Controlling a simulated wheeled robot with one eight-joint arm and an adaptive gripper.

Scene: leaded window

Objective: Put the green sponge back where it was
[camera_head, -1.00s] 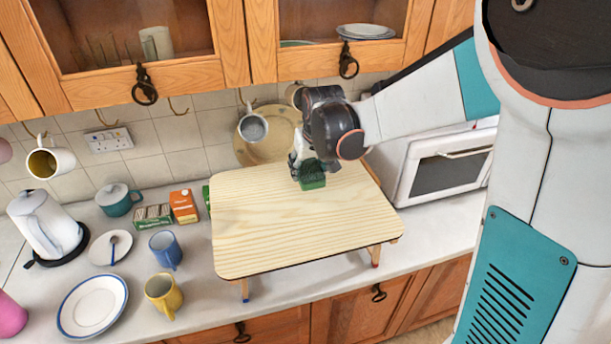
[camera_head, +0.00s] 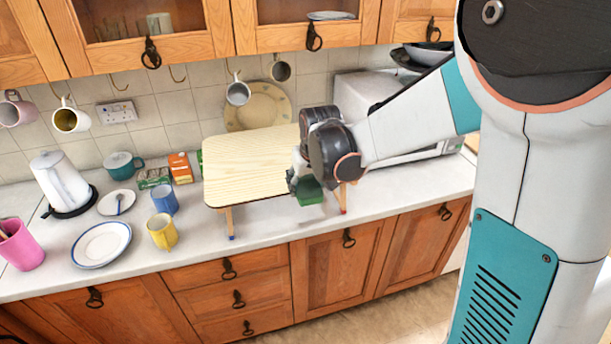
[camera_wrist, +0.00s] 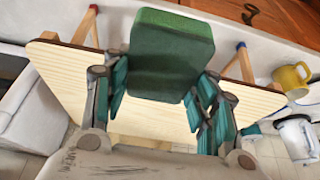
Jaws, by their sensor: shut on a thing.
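The green sponge (camera_head: 310,193) is held in my gripper (camera_head: 304,182), in front of the front right part of the small wooden table in the head view. In the wrist view the sponge (camera_wrist: 170,55) sits between the teal fingers of my gripper (camera_wrist: 155,88), which are shut on it. Its far end sticks out past the fingertips. The pale wooden table (camera_head: 245,165) stands on the counter, and in the wrist view its top (camera_wrist: 75,75) shows behind the sponge. The sponge looks clear of the tabletop.
A yellow mug (camera_head: 162,232), a blue mug (camera_head: 163,199) and a blue-rimmed plate (camera_head: 101,243) stand left of the table. A white microwave (camera_head: 365,95) is behind my arm. Mugs hang on hooks along the wall. The counter front (camera_head: 270,228) below the table is clear.

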